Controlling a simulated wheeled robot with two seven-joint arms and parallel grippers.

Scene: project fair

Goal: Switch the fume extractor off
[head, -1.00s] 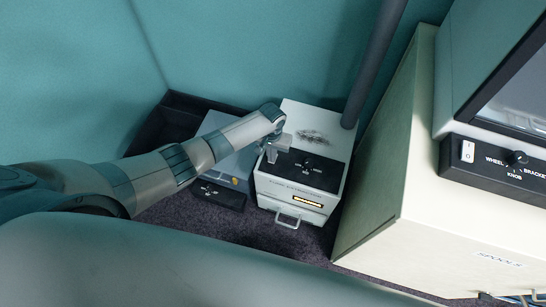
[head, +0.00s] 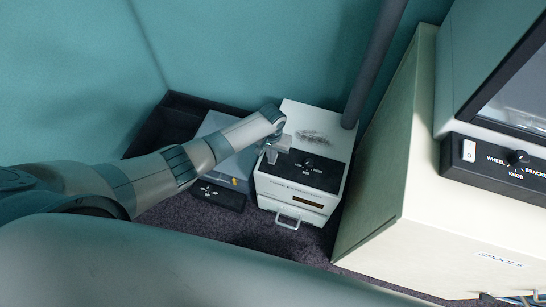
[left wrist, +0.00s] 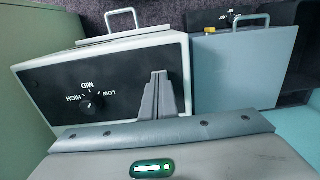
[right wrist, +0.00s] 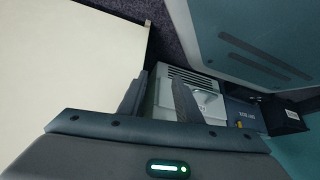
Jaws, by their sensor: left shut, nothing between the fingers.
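The fume extractor (head: 287,188) is a white box with a black control panel on its sloped top, seen in the middle of the head view. A round knob (head: 307,162) with LOW, MID and HIGH marks sits on the panel. The front light strip (head: 307,201) is dark. My left gripper (head: 272,156) is shut and empty, at the left end of the panel; it covers that part. In the left wrist view its closed fingers (left wrist: 158,95) stand over the panel, beside the knob (left wrist: 92,103). My right gripper (right wrist: 160,98) shows open and empty in the right wrist view.
A blue-grey box (head: 232,162) stands close to the left of the extractor. A dark hose (head: 375,62) rises behind it. A cream cabinet (head: 385,170) stands to the right, carrying a machine with its own black switch panel (head: 495,165).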

